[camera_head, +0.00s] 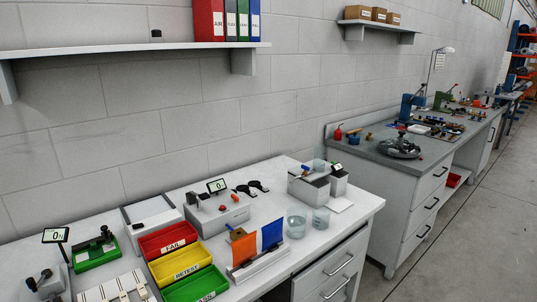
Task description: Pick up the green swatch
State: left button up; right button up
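I cannot make out a green swatch for certain in the head view. An orange sheet (244,249) and a blue sheet (273,232) stand upright, side by side, in a pale slotted holder (262,265) near the front of the white bench. Anything behind these sheets is hidden. A green tray (196,286), partly cut off by the bottom edge, lies left of the holder. Neither of my grippers is in view.
Yellow (180,263) and red (168,240) trays adjoin the green one on the white bench (352,207). A green-based device (95,252) stands left. Clear cups (296,224) stand right of the sheets. A shelf (120,50) hangs above; a grey-topped bench (375,151) stands beyond.

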aim_at(96, 251)
jog(key=u, duration=1.25)
